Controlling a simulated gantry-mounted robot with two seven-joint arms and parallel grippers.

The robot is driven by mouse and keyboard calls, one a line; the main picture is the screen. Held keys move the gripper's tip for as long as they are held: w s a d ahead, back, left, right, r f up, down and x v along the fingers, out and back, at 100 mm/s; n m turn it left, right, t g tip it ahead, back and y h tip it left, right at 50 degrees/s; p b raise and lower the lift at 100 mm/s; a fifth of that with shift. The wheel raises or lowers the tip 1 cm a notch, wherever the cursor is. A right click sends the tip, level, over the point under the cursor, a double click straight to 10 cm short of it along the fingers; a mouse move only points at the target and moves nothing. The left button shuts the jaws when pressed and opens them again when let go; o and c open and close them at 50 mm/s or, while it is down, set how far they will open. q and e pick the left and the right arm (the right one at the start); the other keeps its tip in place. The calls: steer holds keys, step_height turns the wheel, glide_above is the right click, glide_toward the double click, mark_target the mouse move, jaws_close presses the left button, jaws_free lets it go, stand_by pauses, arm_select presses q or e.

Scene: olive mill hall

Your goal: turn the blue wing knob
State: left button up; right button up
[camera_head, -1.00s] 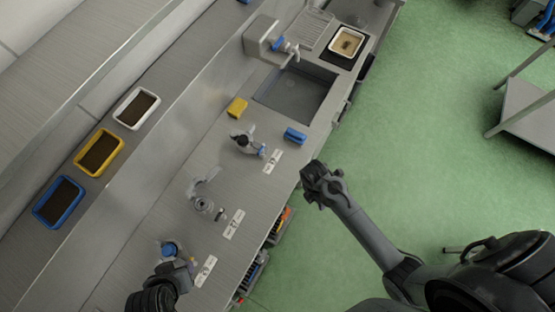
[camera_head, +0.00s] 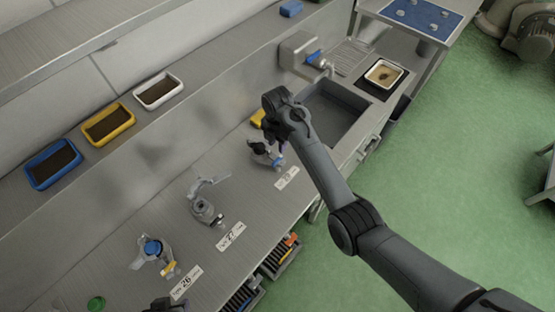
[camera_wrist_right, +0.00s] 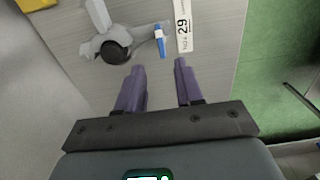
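The blue wing knob (camera_head: 278,163) sits on the metal valve fitting (camera_head: 262,153) beside the label 29 plate (camera_head: 287,178). In the right wrist view, the blue knob (camera_wrist_right: 160,42) is seen narrow, with a pale middle, on the fitting with a round black part (camera_wrist_right: 114,52). My right gripper (camera_head: 284,146) is over this fitting, partly hiding it. In the wrist view, its two purplish fingers (camera_wrist_right: 159,68) are spread and empty, with the knob just beyond the tips, roughly between them. Only a dark bit of my left arm's end (camera_head: 165,304) shows at the bottom edge.
Fittings stand along the counter by plates 27 (camera_head: 231,236) and 26 (camera_head: 186,282); the latter has a blue round top (camera_head: 153,247). A sink (camera_head: 334,112) and yellow block (camera_head: 258,118) lie behind my right arm. Blue, yellow and white trays line the back ledge.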

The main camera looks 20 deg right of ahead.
mark_target(277, 159)
step_height(277, 159, down, 10)
steer(key=shift+r+b, duration=0.15)
steer(key=shift+b, duration=0.3)
jaws_close()
